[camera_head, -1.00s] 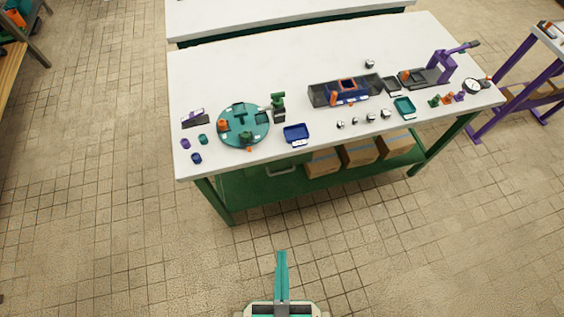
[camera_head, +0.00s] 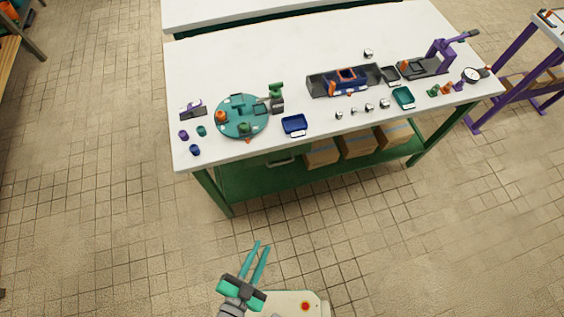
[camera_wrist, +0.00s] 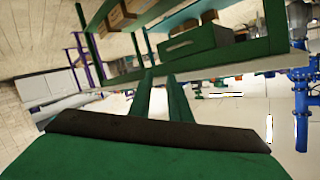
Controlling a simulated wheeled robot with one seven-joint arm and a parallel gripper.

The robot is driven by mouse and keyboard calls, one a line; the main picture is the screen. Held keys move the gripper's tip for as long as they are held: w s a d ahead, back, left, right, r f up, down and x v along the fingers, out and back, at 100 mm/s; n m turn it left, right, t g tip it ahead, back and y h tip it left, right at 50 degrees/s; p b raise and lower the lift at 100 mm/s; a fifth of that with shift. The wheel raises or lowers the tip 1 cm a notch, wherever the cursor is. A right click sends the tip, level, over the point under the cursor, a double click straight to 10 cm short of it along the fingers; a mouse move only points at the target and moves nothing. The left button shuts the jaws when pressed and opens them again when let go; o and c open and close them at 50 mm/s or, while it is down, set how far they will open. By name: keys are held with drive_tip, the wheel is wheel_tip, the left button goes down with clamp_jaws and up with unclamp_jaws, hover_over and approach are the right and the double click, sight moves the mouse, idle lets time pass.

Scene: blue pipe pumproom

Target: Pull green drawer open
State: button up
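The green drawer (camera_wrist: 200,40) hangs under the workbench top and looks closed. Its pale handle shows in the wrist view (camera_wrist: 179,46), where the picture is tilted. In the head view the drawer's handle (camera_head: 281,162) peeks out below the bench's front edge, and the tabletop hides most of the drawer. My gripper (camera_head: 262,245) is in front of the bench, well short of the drawer and touching nothing. Its two teal fingers are apart with an empty gap, also seen in the wrist view (camera_wrist: 160,76).
The white tabletop (camera_head: 240,60) carries a teal turntable (camera_head: 262,124), a blue tray (camera_head: 294,125) and small parts. Cardboard boxes (camera_head: 357,143) stand on the green lower shelf (camera_head: 260,185), right of the drawer. The tiled floor before the bench is clear.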

drive_tip(key=w+a+f+m+g+h, duration=0.1)
drive_tip(key=w+a+f+m+h, duration=0.1)
drive_tip(key=w+a+f+m, duration=0.25)
drive_tip(key=m+g+h, duration=0.4)
drive_tip(key=m+h, duration=0.1)
drive_tip(key=m, duration=0.4)
approach(282, 163)
drive_tip(key=x, duration=1)
drive_tip(key=shift+w+f, duration=0.15)
drive_tip(key=shift+f, duration=0.15)
drive_tip(key=shift+c, duration=0.3)
clamp_jaws()
